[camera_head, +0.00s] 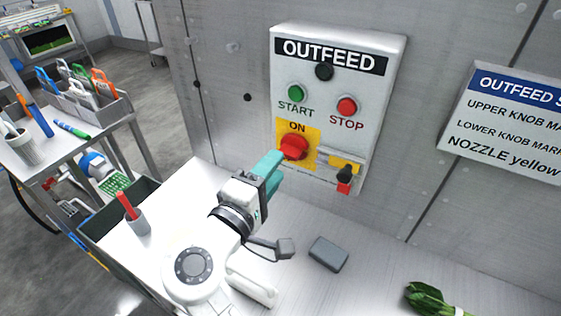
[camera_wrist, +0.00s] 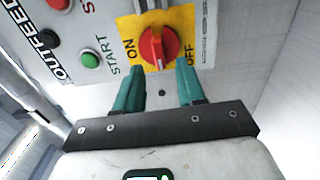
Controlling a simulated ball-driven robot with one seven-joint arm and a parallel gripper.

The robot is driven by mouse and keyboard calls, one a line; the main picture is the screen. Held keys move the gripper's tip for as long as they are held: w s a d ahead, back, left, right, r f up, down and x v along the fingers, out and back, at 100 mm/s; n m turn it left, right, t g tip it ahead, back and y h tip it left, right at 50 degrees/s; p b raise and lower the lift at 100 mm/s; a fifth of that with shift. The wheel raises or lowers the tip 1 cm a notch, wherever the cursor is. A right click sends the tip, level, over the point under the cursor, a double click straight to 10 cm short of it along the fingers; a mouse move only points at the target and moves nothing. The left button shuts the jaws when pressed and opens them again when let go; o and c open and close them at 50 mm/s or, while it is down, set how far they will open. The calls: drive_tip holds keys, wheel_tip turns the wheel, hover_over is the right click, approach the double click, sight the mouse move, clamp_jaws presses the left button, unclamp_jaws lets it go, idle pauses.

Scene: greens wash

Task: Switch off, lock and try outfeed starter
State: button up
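The grey OUTFEED starter box (camera_head: 385,62) is on the metal wall, with a green START button (camera_head: 296,93), a red STOP button (camera_head: 347,106) and a dark round lamp or button above. Its red rotary switch (camera_head: 294,147) sits on a yellow plate and also shows in the wrist view (camera_wrist: 158,47), between the ON and OFF labels. I cannot tell firmly which label it points to. My gripper (camera_head: 270,170) is open. In the wrist view its teal fingers (camera_wrist: 160,88) are apart, just short of the switch and roughly either side of it. No contact shows.
A small black lever (camera_head: 345,174) is at the box's lower right. A cart at left holds a caddy (camera_head: 85,100) with several coloured hooped items, possibly padlocks. The counter carries a grey block (camera_head: 328,254), leafy greens (camera_head: 430,298) and a cup (camera_head: 137,222). A sign (camera_head: 510,120) hangs right.

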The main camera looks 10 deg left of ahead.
drive_tip(key=b+v, duration=0.1)
drive_tip(key=v, duration=0.5)
drive_tip(key=shift+s, duration=0.25)
drive_tip(key=shift+a, duration=0.1)
